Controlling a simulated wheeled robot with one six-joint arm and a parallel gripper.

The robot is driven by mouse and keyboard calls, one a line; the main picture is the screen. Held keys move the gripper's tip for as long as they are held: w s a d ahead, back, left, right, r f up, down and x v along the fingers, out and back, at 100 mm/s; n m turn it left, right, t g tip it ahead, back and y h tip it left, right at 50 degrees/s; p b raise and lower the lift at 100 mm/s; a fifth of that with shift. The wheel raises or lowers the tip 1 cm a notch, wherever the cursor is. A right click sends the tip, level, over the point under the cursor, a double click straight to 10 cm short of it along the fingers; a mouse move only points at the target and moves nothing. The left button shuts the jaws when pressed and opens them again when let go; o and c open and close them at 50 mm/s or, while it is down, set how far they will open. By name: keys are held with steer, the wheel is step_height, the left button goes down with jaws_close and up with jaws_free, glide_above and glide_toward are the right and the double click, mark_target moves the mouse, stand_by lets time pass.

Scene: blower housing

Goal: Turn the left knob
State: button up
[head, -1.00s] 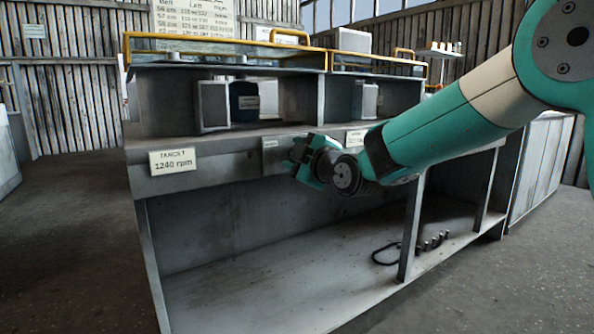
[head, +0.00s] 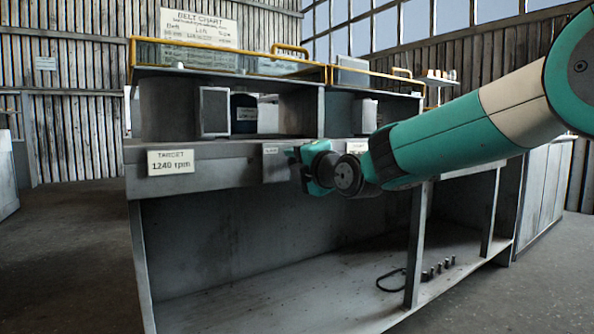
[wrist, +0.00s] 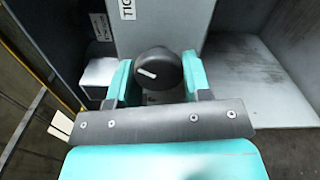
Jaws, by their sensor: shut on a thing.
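A round black knob (wrist: 158,70) with a white pointer mark sits on the grey front panel in the wrist view. The mark runs at a slant. The teal fingers of my gripper (wrist: 157,80) stand on either side of the knob and are shut on it. In the head view my gripper (head: 312,165) is at the front panel of the bench (head: 220,172), and it hides the knob there.
A "TARGET 1240 rpm" label (head: 171,162) is on the panel left of my gripper. A belt chart (head: 199,26) stands behind the bench. Yellow rails (head: 230,53) top the housing. Several small pieces (head: 437,268) and a black loop (head: 390,281) lie on the lower shelf.

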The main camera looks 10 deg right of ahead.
steer(key=shift+n, duration=0.3)
steer(key=o, duration=0.9)
steer(key=shift+p+v, duration=1)
steer(key=shift+v, duration=7.7)
